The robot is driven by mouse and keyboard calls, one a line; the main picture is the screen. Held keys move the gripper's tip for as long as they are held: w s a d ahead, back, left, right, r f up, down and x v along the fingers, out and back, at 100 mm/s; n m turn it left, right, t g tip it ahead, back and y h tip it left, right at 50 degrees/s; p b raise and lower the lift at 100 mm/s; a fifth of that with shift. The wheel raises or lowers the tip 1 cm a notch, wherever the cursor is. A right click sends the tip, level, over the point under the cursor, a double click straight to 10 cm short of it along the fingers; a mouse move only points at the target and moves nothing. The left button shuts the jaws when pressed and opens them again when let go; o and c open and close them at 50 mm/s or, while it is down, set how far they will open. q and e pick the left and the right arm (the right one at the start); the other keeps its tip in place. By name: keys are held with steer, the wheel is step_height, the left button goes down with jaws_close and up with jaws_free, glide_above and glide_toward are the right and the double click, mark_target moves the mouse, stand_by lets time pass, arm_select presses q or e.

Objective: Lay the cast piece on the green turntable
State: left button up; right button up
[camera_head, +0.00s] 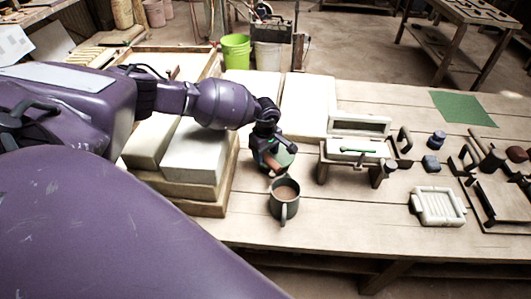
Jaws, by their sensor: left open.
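My left gripper (270,163) is open, pointing down over the green turntable (289,159). The gripper hides much of the turntable; only part of its green top shows to the right. A small reddish-brown piece (275,173), perhaps the cast piece, shows just below the fingers at the turntable's near side. I cannot tell whether it lies on the turntable or is between the fingers. My right gripper is not in view.
A dark mug (284,208) with brown contents stands close in front of the turntable. Pale blocks (196,158) are stacked to the left. A wooden press (352,151), a white ribbed tray (437,206) and a green mat (462,108) are to the right. Bare table lies between mug and tray.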

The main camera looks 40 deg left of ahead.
mark_target(266, 155)
arm_select(q)
step_height(266, 155, up, 12)
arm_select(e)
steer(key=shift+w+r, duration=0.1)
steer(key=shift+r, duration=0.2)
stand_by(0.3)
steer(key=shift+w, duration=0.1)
